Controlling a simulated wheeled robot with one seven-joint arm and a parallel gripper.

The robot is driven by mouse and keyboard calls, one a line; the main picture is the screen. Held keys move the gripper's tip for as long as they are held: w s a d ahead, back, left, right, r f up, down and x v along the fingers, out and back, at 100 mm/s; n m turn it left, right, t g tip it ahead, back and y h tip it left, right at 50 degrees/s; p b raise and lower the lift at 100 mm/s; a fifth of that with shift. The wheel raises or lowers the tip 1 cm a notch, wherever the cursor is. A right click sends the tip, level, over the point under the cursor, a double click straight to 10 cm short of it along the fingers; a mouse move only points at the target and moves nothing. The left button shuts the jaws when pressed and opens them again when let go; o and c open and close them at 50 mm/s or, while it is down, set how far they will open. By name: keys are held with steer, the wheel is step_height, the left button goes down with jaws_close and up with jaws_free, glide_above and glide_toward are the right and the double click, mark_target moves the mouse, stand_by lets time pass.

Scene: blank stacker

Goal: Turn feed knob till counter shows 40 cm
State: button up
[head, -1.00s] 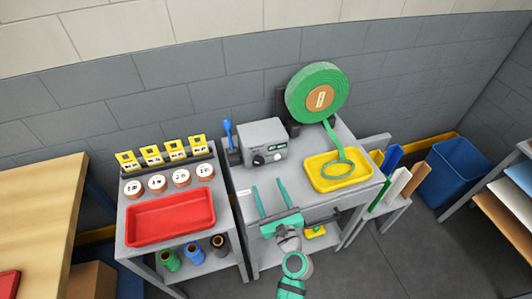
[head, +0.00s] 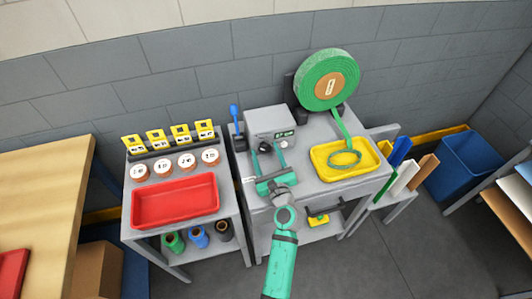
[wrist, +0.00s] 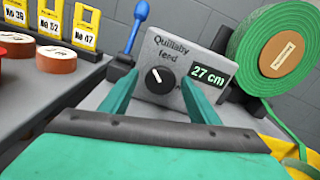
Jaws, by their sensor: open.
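The grey feed unit (head: 270,125) stands on the middle bench. The green counter (wrist: 208,75) beside the knob shows 27 cm. My gripper (head: 268,162) is open in front of the unit, and in the wrist view its teal fingers (wrist: 160,92) stand either side of the knob, apart from it as far as I can tell. A second, smaller control right of the knob is mostly hidden by the right finger.
A green strap roll (head: 328,80) feeds a strap into a yellow tray (head: 322,172) right of the unit. A blue-handled lever (head: 235,116) stands to its left. The left bench holds a red tray (head: 140,208), tape rolls and yellow number cards.

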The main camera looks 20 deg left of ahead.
steer(key=shift+w, duration=0.1)
steer(key=c, duration=1)
steer(key=shift+c, duration=0.2)
steer(key=shift+m, duration=0.3)
steer(key=m, duration=0.4)
steer(key=shift+m, duration=2.1)
steer(key=o, duration=1)
